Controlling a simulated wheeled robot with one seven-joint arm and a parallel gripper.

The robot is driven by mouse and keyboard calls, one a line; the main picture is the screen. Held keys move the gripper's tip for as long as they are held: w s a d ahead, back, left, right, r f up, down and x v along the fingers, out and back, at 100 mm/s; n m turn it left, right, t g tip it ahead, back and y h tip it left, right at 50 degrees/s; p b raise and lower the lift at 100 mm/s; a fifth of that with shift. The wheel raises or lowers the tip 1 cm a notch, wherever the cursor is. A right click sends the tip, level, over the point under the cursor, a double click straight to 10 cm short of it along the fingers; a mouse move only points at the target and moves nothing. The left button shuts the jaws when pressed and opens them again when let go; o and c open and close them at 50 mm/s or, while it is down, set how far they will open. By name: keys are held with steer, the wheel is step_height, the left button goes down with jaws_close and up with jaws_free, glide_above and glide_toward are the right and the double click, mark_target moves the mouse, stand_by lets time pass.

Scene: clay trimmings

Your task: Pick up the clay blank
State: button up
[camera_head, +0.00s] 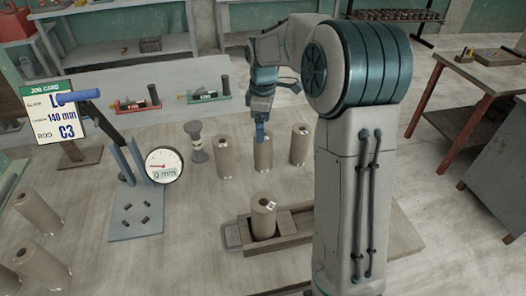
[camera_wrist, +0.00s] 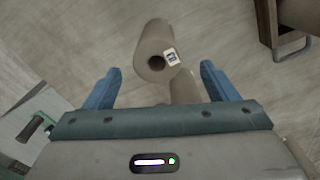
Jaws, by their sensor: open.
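Several brown clay blanks stand upright on the table. A row of three holds a left blank (camera_head: 228,157), a middle blank (camera_head: 264,154) and a right blank (camera_head: 299,147). My gripper (camera_head: 261,137) points down at the middle blank, overlapping its top in the head view; I cannot tell whether they touch. In the wrist view, a blank with a small white tag (camera_wrist: 153,42) shows ahead of and between the blue fingers of my open gripper (camera_wrist: 161,78). Another blank (camera_wrist: 184,88) is partly hidden by the gripper body. Nothing is held.
A wooden tray (camera_head: 232,236) holds one more blank (camera_head: 263,217). A stand with a round dial (camera_head: 164,165) and a grey spool-shaped piece (camera_head: 196,142) are left of the row. A job card (camera_head: 45,110) reads 140 mm. Two blanks (camera_head: 38,212) stand at far left.

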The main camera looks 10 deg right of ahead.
mark_target(263, 151)
step_height(263, 151, down, 7)
steer(key=shift+w+p, duration=0.2)
steer(key=shift+p, duration=0.2)
steer(key=c, duration=1.5)
